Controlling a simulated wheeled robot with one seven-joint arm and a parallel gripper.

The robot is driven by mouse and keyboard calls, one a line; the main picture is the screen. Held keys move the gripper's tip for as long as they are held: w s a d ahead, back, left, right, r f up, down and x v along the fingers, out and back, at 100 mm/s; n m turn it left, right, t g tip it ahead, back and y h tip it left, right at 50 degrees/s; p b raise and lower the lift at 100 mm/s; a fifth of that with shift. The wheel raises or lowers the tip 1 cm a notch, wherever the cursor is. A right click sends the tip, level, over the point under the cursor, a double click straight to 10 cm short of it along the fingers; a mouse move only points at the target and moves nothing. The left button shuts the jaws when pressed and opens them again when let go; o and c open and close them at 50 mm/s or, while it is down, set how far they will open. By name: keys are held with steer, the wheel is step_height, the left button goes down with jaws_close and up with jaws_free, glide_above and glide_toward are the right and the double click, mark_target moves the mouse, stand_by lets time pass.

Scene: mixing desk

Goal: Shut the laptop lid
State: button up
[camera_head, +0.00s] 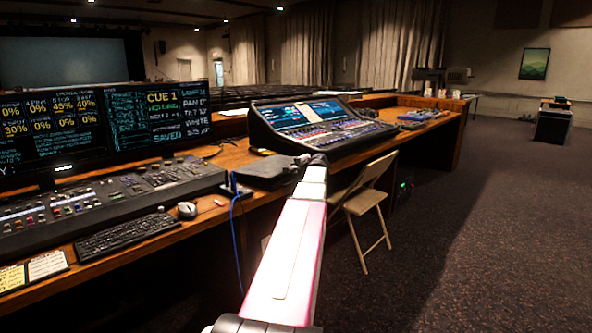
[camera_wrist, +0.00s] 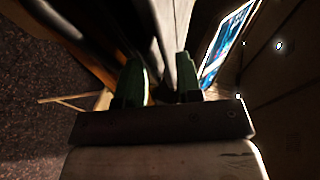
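A dark, flat object (camera_head: 262,172) lies on the wooden desk, left of the mixing console. It looks like the laptop with its lid low or down, but the dark surface makes the lid angle hard to tell. My gripper (camera_head: 312,160) is at its right end, in front of the console; contact cannot be made out. In the wrist view the two green fingers of my gripper (camera_wrist: 160,80) stand apart. A dark slab edge shows beyond and between them, and I see nothing clamped.
The mixing console (camera_head: 320,125) with lit screens stands behind my gripper; a lit screen also shows in the wrist view (camera_wrist: 228,42). A folding chair (camera_head: 362,200) stands to the right. A mouse (camera_head: 187,210), keyboard (camera_head: 125,234) and blue cable (camera_head: 236,225) are left. Carpet is clear at right.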

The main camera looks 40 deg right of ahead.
steer(key=v, duration=1)
jaws_close()
steer(key=w+d+r+n+g+y, duration=0.1)
steer(key=w+r+n+g+y, duration=0.3)
steer(key=n, duration=0.7)
steer(key=s+d+r+n+g, duration=0.1)
steer(key=r+n+g, duration=0.1)
steer(key=r+n, duration=0.6)
steer(key=w+f, duration=0.2)
steer(key=f, duration=0.2)
steer(key=w+a+f+n, duration=0.1)
steer(key=w+f, duration=0.1)
steer(key=f, duration=0.2)
steer(key=w+a+f+n, duration=0.1)
steer(key=w+f, duration=0.1)
steer(key=f, duration=0.2)
steer(key=shift+f, duration=1.05)
